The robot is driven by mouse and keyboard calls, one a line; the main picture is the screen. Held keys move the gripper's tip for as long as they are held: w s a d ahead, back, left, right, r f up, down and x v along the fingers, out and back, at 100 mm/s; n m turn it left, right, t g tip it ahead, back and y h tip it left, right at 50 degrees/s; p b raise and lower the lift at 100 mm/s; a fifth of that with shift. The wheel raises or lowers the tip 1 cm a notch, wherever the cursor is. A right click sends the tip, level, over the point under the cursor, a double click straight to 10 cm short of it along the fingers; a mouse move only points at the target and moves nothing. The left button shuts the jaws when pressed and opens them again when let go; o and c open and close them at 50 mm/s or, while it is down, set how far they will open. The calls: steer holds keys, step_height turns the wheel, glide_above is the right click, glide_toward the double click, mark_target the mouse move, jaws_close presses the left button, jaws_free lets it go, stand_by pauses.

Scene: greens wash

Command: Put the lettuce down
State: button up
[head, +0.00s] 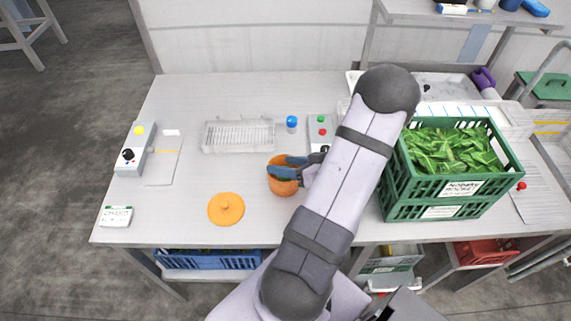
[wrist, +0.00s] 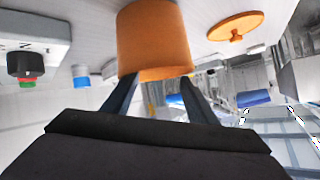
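Green leaves (head: 455,150) fill a green crate (head: 440,207) at the right of the table. No separate lettuce head shows in either view. My gripper (head: 285,167) is at the mouth of an orange pot (head: 284,188), its two dark blue fingers spread apart with a gap between them. In the wrist view the pot (wrist: 152,40) appears upside down, and its wall hides the fingertips. I see no leaf between the visible parts of the fingers. The inside of the pot is mostly hidden, so I cannot tell what it holds.
An orange lid (head: 226,209) lies front left of the pot. A clear rack (head: 238,134), a blue-capped bottle (head: 292,124) and a button box (head: 321,130) stand behind. A scale-like device (head: 134,150) is at left.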

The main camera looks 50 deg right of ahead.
steer(key=shift+r, duration=0.5)
steer(key=shift+s+d+r, duration=0.1)
steer(key=shift+s+r, duration=0.05)
steer(key=shift+r, duration=0.1)
steer(key=b+v, duration=0.1)
steer(key=v, duration=1)
steer(key=shift+s+b, duration=0.25)
steer(key=shift+b, duration=0.15)
steer(key=shift+r, duration=0.1)
steer(key=w+d+g+h, duration=0.2)
steer(key=w+d+h, duration=0.2)
steer(key=w, duration=0.8)
steer(key=w+a+g+h, duration=0.2)
steer(key=w+a+g, duration=0.1)
steer(key=w+a, duration=0.15)
steer(key=s+a+g+y, duration=0.1)
steer(key=s+a, duration=0.3)
steer(key=a, duration=0.5)
steer(key=s+a+f+n+g+y, duration=0.1)
steer(key=s+a+g, duration=0.2)
steer(key=a, duration=0.7)
steer(key=s+a+f+n+g+y, duration=0.1)
steer(key=s+a+g, duration=0.2)
steer(key=a, duration=0.6)
steer(key=s, duration=0.2)
steer(key=shift+s+a+y, duration=0.25)
steer(key=shift+s+y, duration=0.05)
steer(key=shift+y, duration=0.1)
